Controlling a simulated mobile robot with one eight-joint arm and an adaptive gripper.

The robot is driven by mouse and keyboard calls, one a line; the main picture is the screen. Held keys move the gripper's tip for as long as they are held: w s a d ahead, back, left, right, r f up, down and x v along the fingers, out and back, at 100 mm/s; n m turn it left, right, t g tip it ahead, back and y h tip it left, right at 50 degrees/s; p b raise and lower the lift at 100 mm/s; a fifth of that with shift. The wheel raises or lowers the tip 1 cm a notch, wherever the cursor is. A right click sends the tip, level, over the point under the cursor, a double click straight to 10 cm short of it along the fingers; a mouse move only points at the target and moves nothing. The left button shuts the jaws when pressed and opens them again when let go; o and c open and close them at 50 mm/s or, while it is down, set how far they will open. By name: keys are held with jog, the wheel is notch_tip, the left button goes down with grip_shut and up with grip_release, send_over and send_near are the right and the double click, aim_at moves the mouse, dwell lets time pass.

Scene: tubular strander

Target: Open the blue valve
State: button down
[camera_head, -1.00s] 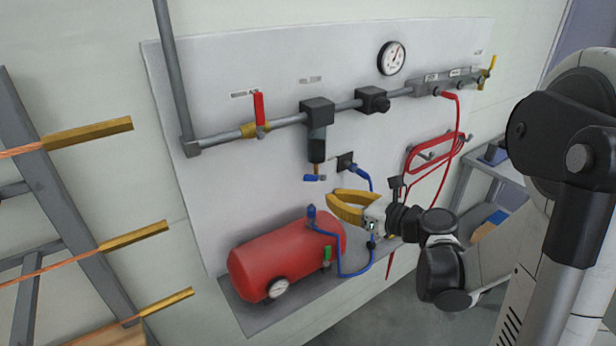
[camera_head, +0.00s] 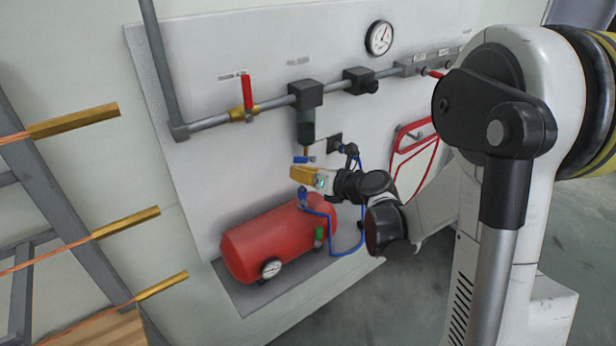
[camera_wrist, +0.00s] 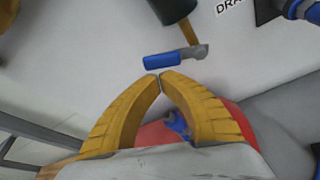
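A small valve with a blue handle (camera_head: 300,160) hangs under the dark filter bowl (camera_head: 305,128) on the wall panel. In the wrist view the blue handle (camera_wrist: 162,61) lies nearly level, with a grey body to its right under a brass stem. My gripper (camera_head: 296,173) has yellow fingers and is just below the handle. In the wrist view the fingertips of my gripper (camera_wrist: 160,77) meet with almost no gap and hold nothing. They point at the handle; I cannot tell whether they touch it. A second blue fitting (camera_head: 303,193) sits on top of the red tank.
The red tank (camera_head: 262,240) with a gauge stands below on a grey shelf (camera_head: 245,295). A red-handled valve (camera_head: 246,92) is on the pipe at upper left. A blue hose (camera_head: 350,248) and red hoses (camera_head: 412,165) are to the right. A ladder-like frame with brass bars (camera_head: 75,120) stands at left.

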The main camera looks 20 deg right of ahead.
aim_at(297, 161)
jog(key=shift+w+a+f, duration=0.1)
jog(key=shift+w, duration=0.1)
jog(key=shift+r+m, duration=0.45)
jog(key=shift+m, duration=0.15)
dwell(0.4)
jog(key=shift+r+y, duration=0.1)
jog(key=shift+y, duration=0.2)
jog(key=shift+w+d+r, duration=0.1)
jog(key=shift+d+r, duration=0.05)
jog(key=shift+r, duration=0.4)
jog(key=shift+d+r, duration=0.15)
jog(key=shift+r, duration=0.35)
jog(key=shift+w+d+r+p, duration=0.15)
jog(key=shift+w+d+r, duration=0.05)
jog(key=shift+d+r, duration=0.45)
jog(key=shift+w+d+r+p, duration=0.2)
jog(key=shift+d+r, duration=0.35)
jog(key=shift+r, duration=0.2)
jog(key=shift+w+d+r, duration=0.1)
jog(key=shift+d+r, duration=0.05)
jog(key=shift+d, duration=0.05)
